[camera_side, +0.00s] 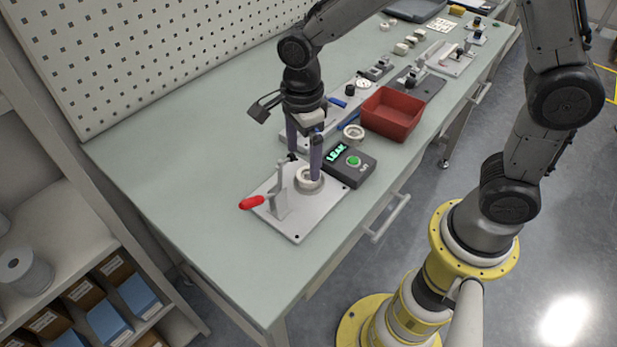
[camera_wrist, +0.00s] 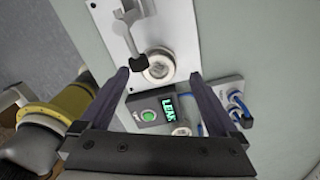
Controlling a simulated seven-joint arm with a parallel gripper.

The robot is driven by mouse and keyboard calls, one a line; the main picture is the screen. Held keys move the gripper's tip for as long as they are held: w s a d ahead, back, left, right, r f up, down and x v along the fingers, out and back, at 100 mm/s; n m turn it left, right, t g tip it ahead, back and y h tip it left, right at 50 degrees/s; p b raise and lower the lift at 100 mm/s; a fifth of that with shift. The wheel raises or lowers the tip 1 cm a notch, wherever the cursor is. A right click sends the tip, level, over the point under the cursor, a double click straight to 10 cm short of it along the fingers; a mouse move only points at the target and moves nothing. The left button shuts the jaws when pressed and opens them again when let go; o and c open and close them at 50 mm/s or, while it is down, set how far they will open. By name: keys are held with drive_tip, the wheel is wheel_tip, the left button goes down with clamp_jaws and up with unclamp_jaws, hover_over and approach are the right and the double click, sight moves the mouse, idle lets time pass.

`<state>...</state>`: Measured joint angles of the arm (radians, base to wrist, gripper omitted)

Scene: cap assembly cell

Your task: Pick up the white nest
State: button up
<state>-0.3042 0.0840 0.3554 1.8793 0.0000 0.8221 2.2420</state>
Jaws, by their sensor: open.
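A white ring-shaped nest (camera_side: 309,183) sits on a light metal plate (camera_side: 304,222) beside a toggle clamp with a red handle (camera_side: 252,202). In the wrist view the nest (camera_wrist: 158,66) shows between the fingertips. A second white ring (camera_side: 354,132) stands by the dark box; it also shows in the wrist view (camera_wrist: 182,128). I cannot tell for sure which ring is the task's nest. My gripper (camera_side: 304,166) is open, pointing down over the plate, its fingers on either side of the first ring. Nothing is held. Contact cannot be told.
A dark box (camera_side: 349,165) with a green button and a lit "LEAK" display stands right beside the plate. A red bin (camera_side: 391,114) and several fixtures stand farther back. A pegboard (camera_side: 150,50) borders the bench. The bench's near left part is clear.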

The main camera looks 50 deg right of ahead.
sight(305, 178)
wheel_tip(305, 178, down, 5)
drive_tip(key=shift+s+d, duration=0.1)
drive_tip(key=shift+d, duration=0.05)
drive_tip(key=shift+c, duration=0.4)
drive_tip(key=shift+r, duration=0.1)
clamp_jaws()
